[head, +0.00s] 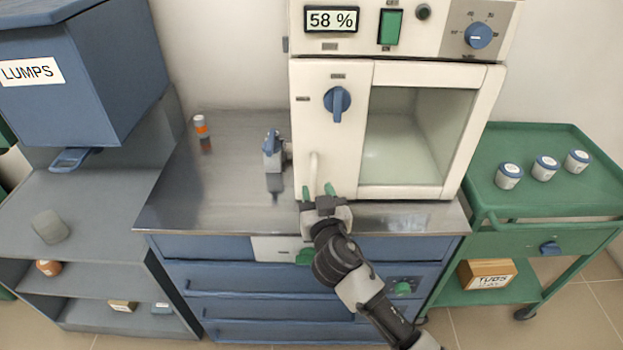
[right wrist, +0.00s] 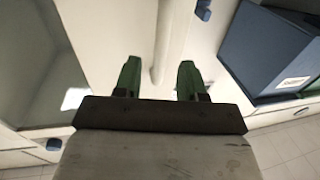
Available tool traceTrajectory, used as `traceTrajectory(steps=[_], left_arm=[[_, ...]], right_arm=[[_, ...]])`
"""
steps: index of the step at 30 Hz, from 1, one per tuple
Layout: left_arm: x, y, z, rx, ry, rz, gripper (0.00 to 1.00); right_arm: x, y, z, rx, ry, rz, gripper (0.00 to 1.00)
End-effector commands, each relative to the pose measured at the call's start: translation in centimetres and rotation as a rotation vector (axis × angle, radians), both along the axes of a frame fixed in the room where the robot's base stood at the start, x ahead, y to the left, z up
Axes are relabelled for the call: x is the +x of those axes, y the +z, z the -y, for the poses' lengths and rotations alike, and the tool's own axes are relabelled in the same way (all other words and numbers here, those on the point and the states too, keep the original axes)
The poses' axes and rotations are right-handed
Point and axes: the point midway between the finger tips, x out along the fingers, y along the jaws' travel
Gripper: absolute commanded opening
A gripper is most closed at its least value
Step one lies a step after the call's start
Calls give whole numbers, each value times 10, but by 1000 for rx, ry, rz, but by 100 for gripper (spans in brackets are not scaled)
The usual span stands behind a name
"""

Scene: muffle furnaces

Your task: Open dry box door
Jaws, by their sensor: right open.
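The dry box (head: 417,75) is a cream cabinet with a 58 % display, standing on the steel counter. Its door (head: 335,73) looks shut and has a large window at the right. A blue knob (head: 337,100) on the door points down. Below it is a pale vertical handle (head: 313,170). My right gripper (head: 318,190) is open and empty, its green fingertips near the handle's lower end. In the right wrist view the handle (right wrist: 166,40) runs down to between the two fingertips (right wrist: 158,78); I cannot tell whether they touch it. My left gripper is out of view.
A blue-grey valve-like fitting (head: 272,152) stands left of the dry box. A small orange-banded bottle (head: 201,127) is farther left on the counter (head: 225,170). The blue LUMPS hopper (head: 95,95) is at the left. A green cart (head: 530,205) with several lidded tubs stands at the right.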

Motion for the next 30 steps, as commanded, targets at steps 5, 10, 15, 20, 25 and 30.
traceTrajectory(steps=[5, 10, 15, 20, 25, 30], left_arm=[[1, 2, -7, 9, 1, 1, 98], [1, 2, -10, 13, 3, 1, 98], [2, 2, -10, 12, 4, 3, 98], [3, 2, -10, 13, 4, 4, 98], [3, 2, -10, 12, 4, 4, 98], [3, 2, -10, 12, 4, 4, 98]], right_arm=[[27, 0, -5, -2, -1, -1, 40], [40, -1, -8, 0, 0, -1, 40], [43, -1, -8, 1, 0, -2, 40], [43, -1, -8, 1, 0, -2, 40], [42, -1, -8, 0, 0, -2, 16], [42, -1, -8, 0, 0, -2, 0]])
